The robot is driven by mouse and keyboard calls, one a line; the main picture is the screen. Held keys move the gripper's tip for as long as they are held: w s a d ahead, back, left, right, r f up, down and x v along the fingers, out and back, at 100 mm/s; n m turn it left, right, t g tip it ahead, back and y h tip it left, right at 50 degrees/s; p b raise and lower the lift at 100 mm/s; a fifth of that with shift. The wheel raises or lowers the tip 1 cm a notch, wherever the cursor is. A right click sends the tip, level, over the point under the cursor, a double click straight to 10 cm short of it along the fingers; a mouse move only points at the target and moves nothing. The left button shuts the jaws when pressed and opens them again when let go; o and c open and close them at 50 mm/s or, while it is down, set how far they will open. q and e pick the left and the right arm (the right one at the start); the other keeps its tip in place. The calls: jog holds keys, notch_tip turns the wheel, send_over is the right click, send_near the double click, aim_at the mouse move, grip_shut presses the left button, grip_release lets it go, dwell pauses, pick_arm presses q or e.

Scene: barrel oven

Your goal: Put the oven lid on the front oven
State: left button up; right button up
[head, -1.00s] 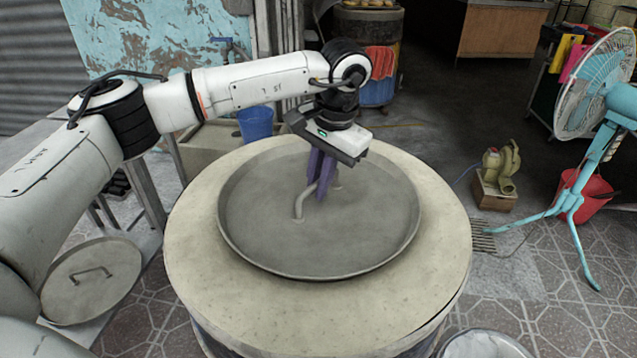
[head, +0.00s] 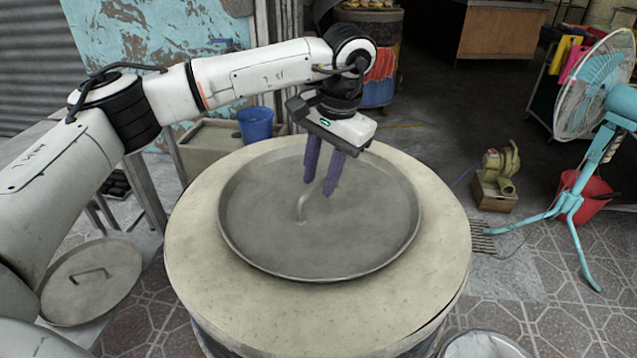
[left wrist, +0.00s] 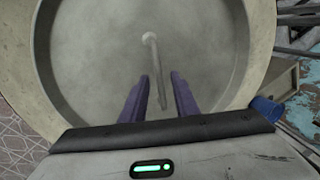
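The round grey oven lid (head: 350,235) lies on top of the front oven (head: 200,270), a pale, round-topped barrel. Its rim sits inside the oven's top edge all round. The lid's bent bar handle (head: 302,206) stands up near its middle. My left gripper (head: 321,188) is above the handle, with its purple fingers apart and pointing down. In the left wrist view the handle (left wrist: 152,55) runs toward the space between the open fingers (left wrist: 161,92), and nothing is gripped. My right gripper is not in view.
A second round lid (head: 92,280) with a handle lies at the lower left. A blue bucket (head: 255,124) stands behind the oven. A blue fan (head: 595,110), a red bucket (head: 588,195) and a small blower (head: 498,170) are at the right.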

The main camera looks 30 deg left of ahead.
aim_at(328, 208)
pick_arm(q)
notch_tip(328, 208, up, 10)
jog(key=d, duration=0.2)
jog(key=shift+s+f+p, duration=0.15)
jog(key=shift+f+p, duration=0.1)
jog(key=shift+p, duration=0.05)
